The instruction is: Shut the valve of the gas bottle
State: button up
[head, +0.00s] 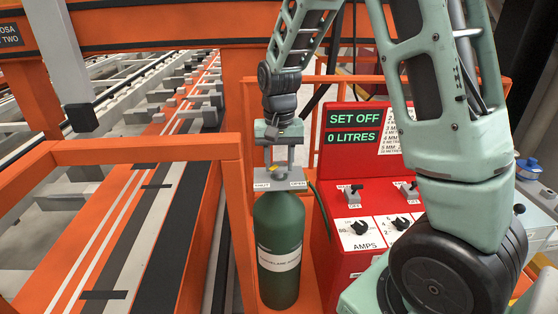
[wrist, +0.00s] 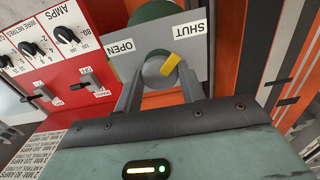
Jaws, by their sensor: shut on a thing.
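The green gas bottle (head: 280,245) stands upright in an orange frame in the head view, its label facing me. On top is a grey plate (head: 281,185) marked SHUT and OPEN. My gripper (head: 280,162) points down over it. In the wrist view my gripper (wrist: 158,76) has one finger on each side of the round grey valve knob (wrist: 154,64) and is shut on it. The knob's yellow pointer (wrist: 171,64) slants up and right, to the side of the SHUT mark (wrist: 188,28) and away from the OPEN mark (wrist: 121,47).
A red welding set (head: 355,215) stands right of the bottle, with knobs and switches; its display (head: 352,128) reads SET OFF and 0 LITRES. An orange rail (head: 140,150) and striped jig bed lie to the left. Orange posts stand close behind the bottle.

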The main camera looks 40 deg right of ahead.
aim_at(279, 165)
jog(key=shift+r, duration=0.1)
jog(key=o, duration=1)
jog(key=shift+c, duration=0.2)
notch_tip(279, 165, up, 17)
jog(key=b, duration=0.2)
jog(key=shift+r+b, duration=0.2)
jog(key=shift+b, duration=0.15)
